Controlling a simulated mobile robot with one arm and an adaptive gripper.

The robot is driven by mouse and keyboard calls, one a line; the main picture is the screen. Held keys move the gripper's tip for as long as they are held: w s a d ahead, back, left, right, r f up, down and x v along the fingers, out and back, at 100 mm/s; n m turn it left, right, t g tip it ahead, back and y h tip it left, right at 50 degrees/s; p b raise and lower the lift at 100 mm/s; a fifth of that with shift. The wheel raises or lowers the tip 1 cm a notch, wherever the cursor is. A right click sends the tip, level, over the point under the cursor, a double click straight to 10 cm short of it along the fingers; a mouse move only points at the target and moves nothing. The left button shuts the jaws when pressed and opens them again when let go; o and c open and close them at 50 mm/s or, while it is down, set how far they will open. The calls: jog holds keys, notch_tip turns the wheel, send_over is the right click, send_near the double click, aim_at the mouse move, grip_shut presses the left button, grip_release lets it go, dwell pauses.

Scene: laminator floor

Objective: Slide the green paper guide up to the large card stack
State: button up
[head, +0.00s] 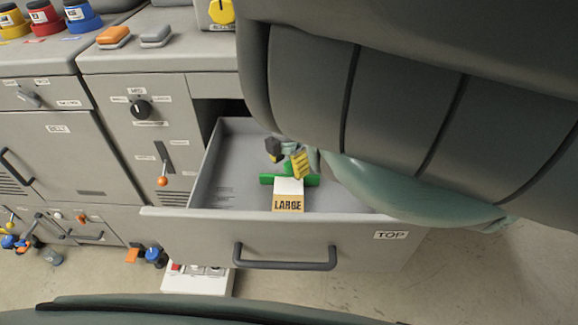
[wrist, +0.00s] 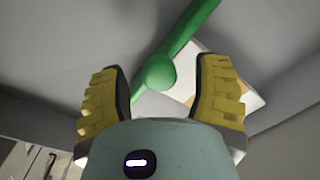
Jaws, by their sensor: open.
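The green paper guide (head: 266,179) lies across the open drawer, directly behind the large card stack (head: 289,187). The stack is white with a yellow front label reading LARGE. My gripper (head: 287,160) is over the guide inside the drawer and partly hides it. In the wrist view the yellow-padded fingers (wrist: 158,70) are open, one on each side of the guide's round green knob (wrist: 158,72). The pale stack (wrist: 182,82) shows behind the knob and the right finger. I cannot tell whether a finger touches the knob or whether guide and stack touch.
The grey drawer marked TOP (head: 334,236) is pulled out, with walls around my gripper. Its left floor is clear. My arm covers the right side. A cabinet with an orange-tipped lever (head: 162,180) stands left. A white box (head: 196,281) sits below the drawer.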

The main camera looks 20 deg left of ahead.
jog(key=shift+f, duration=0.2)
jog(key=shift+o, duration=0.2)
grip_shut()
dwell(0.4)
